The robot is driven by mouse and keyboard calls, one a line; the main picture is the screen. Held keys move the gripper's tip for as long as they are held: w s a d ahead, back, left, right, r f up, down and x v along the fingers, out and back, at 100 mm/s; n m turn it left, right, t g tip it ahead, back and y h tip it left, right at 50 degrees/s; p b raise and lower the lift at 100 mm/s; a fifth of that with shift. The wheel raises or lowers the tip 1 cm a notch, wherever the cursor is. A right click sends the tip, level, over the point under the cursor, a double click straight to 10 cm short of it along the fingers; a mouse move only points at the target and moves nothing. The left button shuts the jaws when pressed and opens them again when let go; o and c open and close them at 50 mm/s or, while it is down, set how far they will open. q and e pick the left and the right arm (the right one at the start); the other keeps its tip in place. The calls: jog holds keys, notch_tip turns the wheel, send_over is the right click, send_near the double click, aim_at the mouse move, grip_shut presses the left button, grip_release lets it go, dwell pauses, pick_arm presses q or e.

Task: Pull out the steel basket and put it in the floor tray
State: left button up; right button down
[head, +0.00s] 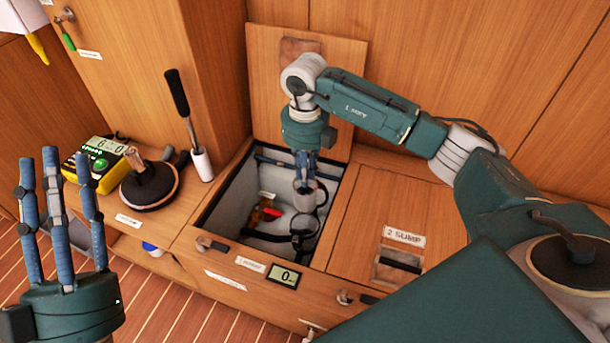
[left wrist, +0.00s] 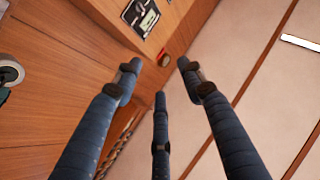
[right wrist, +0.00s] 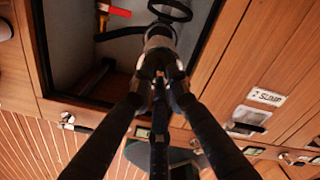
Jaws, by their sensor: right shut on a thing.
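My right gripper (head: 305,168) reaches down into the open bin and is shut on a grey metal cylinder (head: 304,188), which looks like the steel basket. In the right wrist view the cylinder (right wrist: 160,38) sits between the fingertips, beside a black ring (right wrist: 170,9). I cannot tell whether the cylinder is clear of its fitting below; the fingers hide part of it. My left gripper (head: 55,180) is open and empty, fingers up, at the far left. I cannot make out the floor tray in any view.
The open bin (head: 225,205) has pale walls, with a red-handled valve (head: 271,213) and black hoses inside. Its raised lid (head: 268,75) leans behind. The closed sump hatch (head: 395,210) lies to the right.

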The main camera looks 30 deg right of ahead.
pick_arm(q)
jog(key=shift+w+f, duration=0.1)
dwell(0.3)
jog(key=shift+w+d+f+g, duration=0.1)
jog(key=shift+w+f+g, duration=0.5)
jog(key=shift+f, duration=0.35)
